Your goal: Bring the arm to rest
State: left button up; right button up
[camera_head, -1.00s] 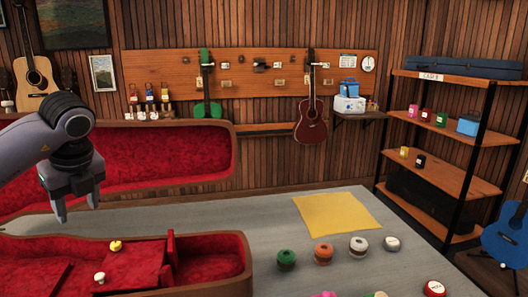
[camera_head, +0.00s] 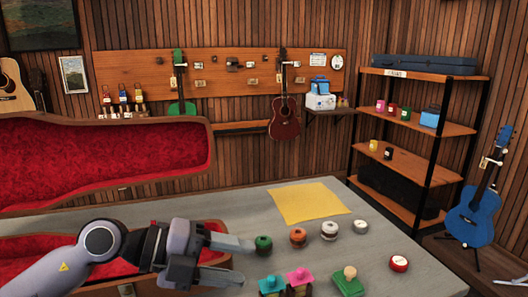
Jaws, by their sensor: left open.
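My left gripper (camera_head: 244,260) is open and empty. It points to the right in front of the workbench's left half, and its arm comes in from the lower left. The arm and gripper cover part of the open guitar case (camera_head: 212,150), whose red-lined lid stands up at the left. My right gripper is not in view.
On the grey bench (camera_head: 205,202) lie a yellow cloth (camera_head: 308,203), several round tins, such as the green one (camera_head: 264,244), and small colored objects near the front edge. A wooden shelf (camera_head: 405,164) and a blue guitar (camera_head: 474,217) stand to the right.

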pick_arm(q)
notch_tip(320, 180, up, 7)
jog(key=a+n+t+h, duration=0.1)
jog(key=n+t+h, duration=0.3)
jog(key=n+t, duration=0.75)
jog(key=a+f+n+t+y, duration=0.4)
jog(key=a+f+n+y, duration=0.9)
jog(key=n+y, duration=0.4)
jog(key=s+a+f+n+g, duration=0.1)
jog(key=s+a+f+g, duration=0.1)
jog(key=s+f+g, duration=0.65)
jog(key=s+a+f+n+g, duration=0.15)
jog(key=s+f+g, duration=0.45)
jog(key=s+f, duration=0.6)
jog(key=w+d+f+t+b, duration=0.1)
jog(key=w+f+t+b, duration=0.1)
jog(key=f, duration=0.3)
jog(key=w+d+f+m+t+h+b, duration=0.1)
jog(key=w+f+t+b, duration=0.1)
jog(key=f+t, duration=0.3)
jog(key=shift+d+f, duration=0.35)
jog(key=shift+f, duration=0.45)
jog(key=shift+c, duration=0.5)
